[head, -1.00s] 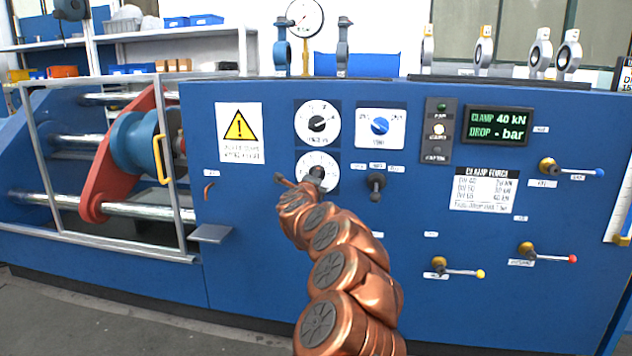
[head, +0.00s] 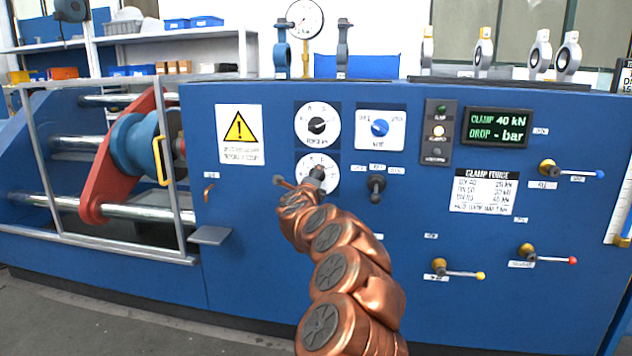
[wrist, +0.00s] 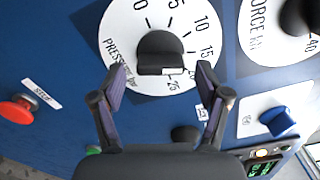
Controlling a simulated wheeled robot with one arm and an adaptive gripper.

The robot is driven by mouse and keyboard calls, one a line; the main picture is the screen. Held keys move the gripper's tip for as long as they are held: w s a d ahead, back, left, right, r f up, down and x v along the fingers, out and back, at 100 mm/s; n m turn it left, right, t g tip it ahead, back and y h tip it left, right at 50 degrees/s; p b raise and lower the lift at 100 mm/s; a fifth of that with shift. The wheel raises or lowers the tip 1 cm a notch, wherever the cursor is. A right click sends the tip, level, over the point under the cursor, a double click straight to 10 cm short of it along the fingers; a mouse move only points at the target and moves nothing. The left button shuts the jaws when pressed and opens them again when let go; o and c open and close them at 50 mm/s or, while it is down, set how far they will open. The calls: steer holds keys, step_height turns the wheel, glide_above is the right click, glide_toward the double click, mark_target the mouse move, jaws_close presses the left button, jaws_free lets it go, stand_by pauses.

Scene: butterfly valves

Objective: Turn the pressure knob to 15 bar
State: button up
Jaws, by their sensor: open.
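The pressure dial (wrist: 122,40) is white, marked "PRESSURE bar", with a scale from 0 through 5, 10 and 15 to 25 in the wrist view. Its black knob (wrist: 160,48) is at the centre, with a small white mark on its lower edge towards the 25 side. I cannot tell the exact setting. My gripper (wrist: 160,70) is open, one finger on each side of the knob, with gaps showing. In the head view, the pressure dial (head: 331,181) is the lower white one, partly hidden by my gripper (head: 317,172).
The force dial (head: 303,135) is directly above the pressure dial. A blue knob (head: 380,128) and a black lever (head: 376,187) are to the right. A red button (wrist: 15,110) shows in the wrist view. The display (head: 497,127) reads "CLAMP 40 kN, DROP - bar".

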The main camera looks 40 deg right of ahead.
steer(key=v, duration=1.1)
steer(key=shift+a, duration=0.3)
steer(key=shift+s, duration=0.15)
stand_by(0.4)
